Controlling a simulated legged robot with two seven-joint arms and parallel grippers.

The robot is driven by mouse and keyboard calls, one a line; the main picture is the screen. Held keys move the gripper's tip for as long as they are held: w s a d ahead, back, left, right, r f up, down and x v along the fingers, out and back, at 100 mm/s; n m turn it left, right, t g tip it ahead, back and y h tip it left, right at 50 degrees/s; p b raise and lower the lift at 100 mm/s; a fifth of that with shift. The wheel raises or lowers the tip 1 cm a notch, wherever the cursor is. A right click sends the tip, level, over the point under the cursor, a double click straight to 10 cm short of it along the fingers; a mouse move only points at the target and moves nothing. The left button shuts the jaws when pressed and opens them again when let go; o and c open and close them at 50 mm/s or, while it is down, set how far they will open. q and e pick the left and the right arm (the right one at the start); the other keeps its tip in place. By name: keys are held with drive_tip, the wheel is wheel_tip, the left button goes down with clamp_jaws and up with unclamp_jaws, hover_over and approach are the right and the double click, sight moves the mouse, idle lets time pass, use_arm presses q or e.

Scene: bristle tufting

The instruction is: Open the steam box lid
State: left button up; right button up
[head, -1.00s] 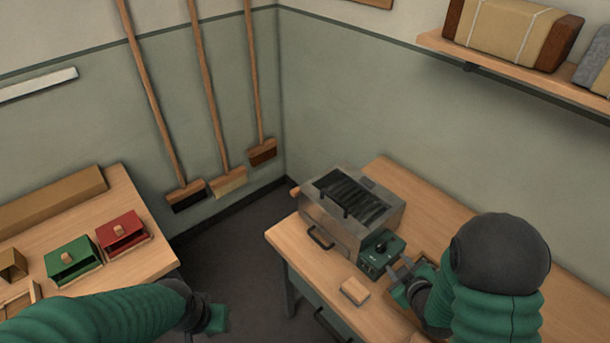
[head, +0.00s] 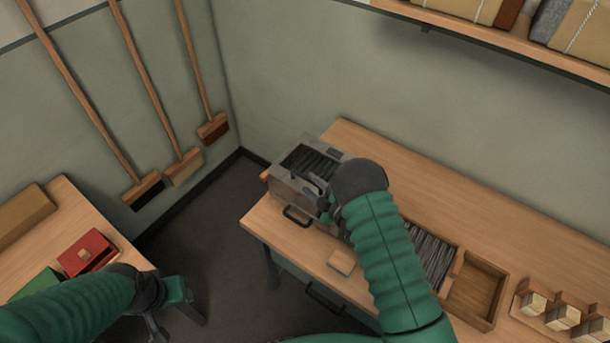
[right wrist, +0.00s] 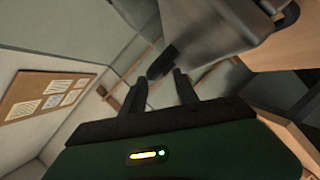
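The steam box (head: 284,187) is a grey metal box on the right-hand bench, with dark slats on top and a dark bar handle (head: 297,217) on its front. My right gripper (head: 318,188) is over its near right part and hides some of the top and side. In the right wrist view my right gripper (right wrist: 160,88) has its two fingers apart with nothing between them; grey metal (right wrist: 210,30) lies just beyond. I cannot tell whether they touch the box. My left gripper (head: 176,318) hangs at lower left, away from the box, its fingers apart and empty.
A small wooden block (head: 342,262) lies on the bench (head: 400,180) before the box. A tray of dark strips (head: 432,252), an empty wooden tray (head: 473,292) and a rack of small blocks (head: 562,316) stand to the right. A red box (head: 86,252) sits on the left table.

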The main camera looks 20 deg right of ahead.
sight(306, 177)
drive_tip(key=x, duration=0.3)
drive_tip(key=shift+a+r, duration=0.15)
drive_tip(key=shift+a, duration=0.1)
drive_tip(key=shift+w, duration=0.3)
drive_tip(key=shift+w+d, duration=0.1)
drive_tip(key=shift+d, duration=0.35)
drive_tip(key=shift+d+f, duration=0.2)
drive_tip(key=shift+d, duration=0.05)
drive_tip(key=shift+c, duration=0.6)
drive_tip(key=shift+a, duration=0.3)
drive_tip(key=c, duration=0.5)
drive_tip(key=shift+a, duration=0.2)
clamp_jaws()
use_arm(q)
drive_tip(key=shift+s+r, duration=0.15)
drive_tip(key=shift+r, duration=0.25)
drive_tip(key=shift+d, duration=0.25)
use_arm(e)
drive_tip(key=shift+d, duration=0.15)
